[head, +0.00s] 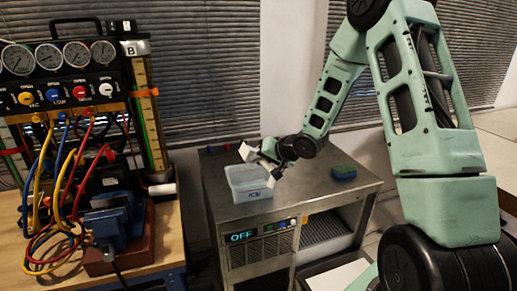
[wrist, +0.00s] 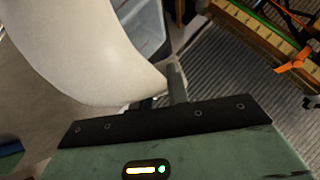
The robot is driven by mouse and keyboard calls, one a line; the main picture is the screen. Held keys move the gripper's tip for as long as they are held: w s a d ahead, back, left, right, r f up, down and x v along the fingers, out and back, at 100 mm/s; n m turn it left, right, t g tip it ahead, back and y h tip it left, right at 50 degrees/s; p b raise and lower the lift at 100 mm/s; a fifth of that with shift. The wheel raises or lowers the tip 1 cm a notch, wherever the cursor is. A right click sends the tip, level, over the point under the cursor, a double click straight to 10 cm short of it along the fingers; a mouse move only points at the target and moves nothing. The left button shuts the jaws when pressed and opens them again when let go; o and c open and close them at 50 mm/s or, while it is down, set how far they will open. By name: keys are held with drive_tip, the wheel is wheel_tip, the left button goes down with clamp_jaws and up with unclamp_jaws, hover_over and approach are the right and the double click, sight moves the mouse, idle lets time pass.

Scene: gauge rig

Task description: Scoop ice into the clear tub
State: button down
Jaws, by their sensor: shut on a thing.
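The clear tub (head: 247,192), marked "ICE", stands on the left part of a steel machine's top. My gripper (head: 270,157) is shut on a white scoop (head: 248,152), just above the tub's back right rim. In the wrist view the scoop (wrist: 85,45) fills the upper left, and part of the tub (wrist: 148,22) shows beyond it. The gripper's fingers (wrist: 165,92) are partly hidden by the scoop there. I cannot tell whether ice lies in the scoop or the tub.
The steel machine (head: 285,212) has a display reading "OFF" and an opening at its front right. A gauge rig (head: 65,75) with hoses and a blue vise (head: 113,215) occupy the bench at left.

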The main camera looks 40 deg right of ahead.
drive_tip(key=m+y, duration=0.1)
drive_tip(key=f+m+t+y, duration=0.1)
drive_tip(key=shift+s+d+f+y+p, duration=0.1)
drive_tip(key=shift+d+f+y+p, duration=0.05)
drive_tip(key=shift+d+y+p, duration=0.25)
drive_tip(key=f+m+t+y, duration=0.1)
drive_tip(key=m+t, duration=0.1)
drive_tip(key=f+m+t+y+b, duration=0.1)
drive_tip(key=m+t+y, duration=0.1)
drive_tip(key=shift+s+d+f+y, duration=0.1)
drive_tip(key=shift+d+f+y, duration=0.1)
drive_tip(key=shift+y, duration=0.1)
drive_tip(key=shift+r, duration=0.1)
idle(0.3)
